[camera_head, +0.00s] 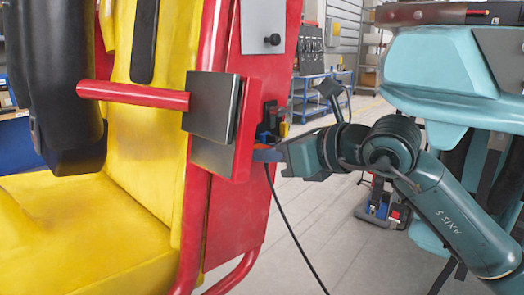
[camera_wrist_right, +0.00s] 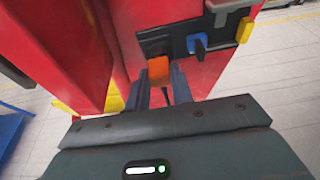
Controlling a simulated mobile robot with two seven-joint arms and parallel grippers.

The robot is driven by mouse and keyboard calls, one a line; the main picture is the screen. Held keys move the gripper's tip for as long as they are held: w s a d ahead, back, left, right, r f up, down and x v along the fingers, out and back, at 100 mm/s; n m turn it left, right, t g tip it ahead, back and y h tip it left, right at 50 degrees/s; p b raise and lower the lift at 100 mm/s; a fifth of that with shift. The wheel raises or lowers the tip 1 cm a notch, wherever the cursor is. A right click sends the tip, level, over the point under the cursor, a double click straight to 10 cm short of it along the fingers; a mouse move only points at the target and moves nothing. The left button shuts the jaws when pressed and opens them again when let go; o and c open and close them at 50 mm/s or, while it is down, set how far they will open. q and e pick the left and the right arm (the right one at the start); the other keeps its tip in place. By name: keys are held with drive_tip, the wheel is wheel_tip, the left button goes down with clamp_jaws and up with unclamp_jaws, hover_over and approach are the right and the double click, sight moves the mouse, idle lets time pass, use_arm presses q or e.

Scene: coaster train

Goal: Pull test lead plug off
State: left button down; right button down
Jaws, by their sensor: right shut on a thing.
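The test lead plug is an orange block (camera_wrist_right: 158,68) at a dark socket on the red panel, seen in the right wrist view. My right gripper (camera_wrist_right: 160,88) has its two fingers on either side of the plug and is shut on it. In the head view my right gripper (camera_head: 268,154) reaches the panel edge from the right. A black cable (camera_head: 290,228) hangs from near the fingertips toward the floor. The plug is mostly hidden there. I cannot tell how deep the plug sits in the socket. My left gripper is not in view.
Beside the plug, a blue lever (camera_wrist_right: 197,43) and a yellow block (camera_wrist_right: 244,29) sit on a dark plate of the red panel (camera_wrist_right: 135,20). A yellow seat (camera_head: 120,215) with a red bar (camera_head: 130,95) stands left.

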idle(0.4)
drive_tip(key=shift+s+d+b, duration=0.55)
drive_tip(key=shift+s+d, duration=0.2)
drive_tip(key=shift+d, duration=0.3)
drive_tip(key=shift+s+d+b, duration=0.5)
drive_tip(key=shift+s+d, duration=0.25)
drive_tip(key=shift+d, duration=0.25)
